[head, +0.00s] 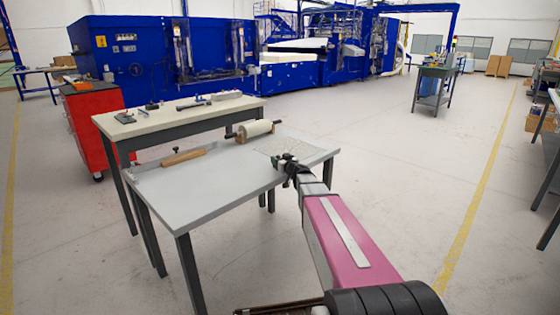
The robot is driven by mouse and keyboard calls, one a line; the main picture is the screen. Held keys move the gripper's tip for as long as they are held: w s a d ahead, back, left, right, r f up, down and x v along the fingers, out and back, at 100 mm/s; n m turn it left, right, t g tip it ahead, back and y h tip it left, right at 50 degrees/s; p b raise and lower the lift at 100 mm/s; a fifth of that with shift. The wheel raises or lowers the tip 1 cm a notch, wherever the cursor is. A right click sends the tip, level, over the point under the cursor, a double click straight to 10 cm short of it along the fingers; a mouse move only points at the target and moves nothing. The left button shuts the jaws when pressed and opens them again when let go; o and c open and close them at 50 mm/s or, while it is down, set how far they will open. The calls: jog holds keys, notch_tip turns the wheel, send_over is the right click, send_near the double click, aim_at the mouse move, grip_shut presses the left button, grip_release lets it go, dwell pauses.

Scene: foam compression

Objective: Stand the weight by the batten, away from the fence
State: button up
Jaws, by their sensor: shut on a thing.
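My gripper (287,164) is over the right part of the grey table, seen small and from behind. It is shut on a small dark green thing (278,159), which seems to be the weight; my gripper hides most of it. Whether it touches the tabletop I cannot tell. A wooden batten (184,157) lies near the back left of the grey table (215,185), well left of my gripper. A low grey raised strip along the table's back left edge (147,170) looks like the fence; the batten lies close to it.
A pale roll on a wooden stand (255,129) is at the table's back edge. A thin pale sheet with lines (283,144) lies just behind my gripper. A second bench (165,122) with small tools stands behind. The tabletop between batten and gripper is clear.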

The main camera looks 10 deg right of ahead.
jog(key=o, duration=1.3)
jog(key=shift+f, duration=0.15)
jog(key=shift+o, duration=0.2)
